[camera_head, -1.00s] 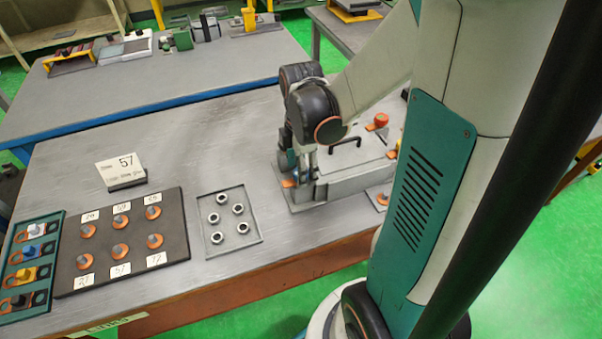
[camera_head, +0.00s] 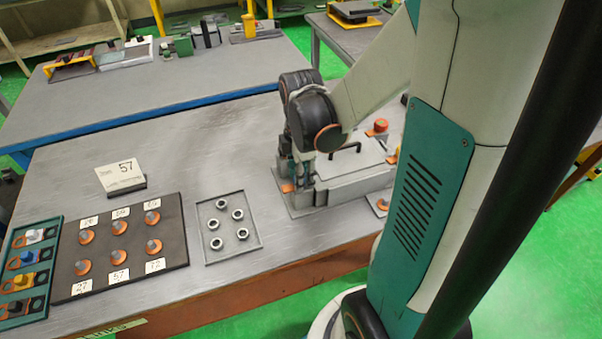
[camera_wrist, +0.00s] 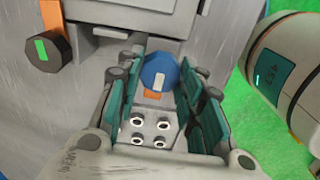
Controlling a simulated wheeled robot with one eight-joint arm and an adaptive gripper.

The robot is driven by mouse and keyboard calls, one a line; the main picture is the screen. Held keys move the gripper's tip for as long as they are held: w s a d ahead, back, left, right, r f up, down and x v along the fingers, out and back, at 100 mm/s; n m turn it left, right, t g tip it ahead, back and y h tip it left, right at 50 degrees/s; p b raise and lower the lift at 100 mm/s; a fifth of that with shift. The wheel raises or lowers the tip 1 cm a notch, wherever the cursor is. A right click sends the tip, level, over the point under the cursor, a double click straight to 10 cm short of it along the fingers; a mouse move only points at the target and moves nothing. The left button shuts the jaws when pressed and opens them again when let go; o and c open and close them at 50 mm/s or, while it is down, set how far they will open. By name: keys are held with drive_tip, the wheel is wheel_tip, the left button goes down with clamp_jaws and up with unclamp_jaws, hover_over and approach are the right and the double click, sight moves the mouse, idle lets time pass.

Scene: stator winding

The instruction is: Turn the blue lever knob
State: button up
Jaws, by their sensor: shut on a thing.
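The blue lever knob (camera_wrist: 158,73) sits between the fingers of my gripper (camera_wrist: 160,85) in the wrist view. It is round, with a pale mark on its face, and an orange part shows just below it. My gripper's teal finger pads close on the knob from both sides. In the head view my gripper (camera_head: 303,172) is at the left end of the grey machine (camera_head: 345,188) on the table. The knob is mostly hidden behind my gripper there.
A dark knob with a green mark (camera_wrist: 43,48) is at the upper left in the wrist view. A red button (camera_head: 380,126) is on the machine's far side.

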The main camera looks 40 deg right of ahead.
drive_tip(key=m, duration=0.4)
drive_tip(key=shift+m, duration=0.3)
drive_tip(key=m, duration=0.9)
drive_tip(key=shift+b, duration=0.3)
drive_tip(key=m, duration=0.4)
drive_tip(key=shift+m, duration=0.3)
drive_tip(key=m, duration=1.2)
drive_tip(key=shift+m, duration=2.2)
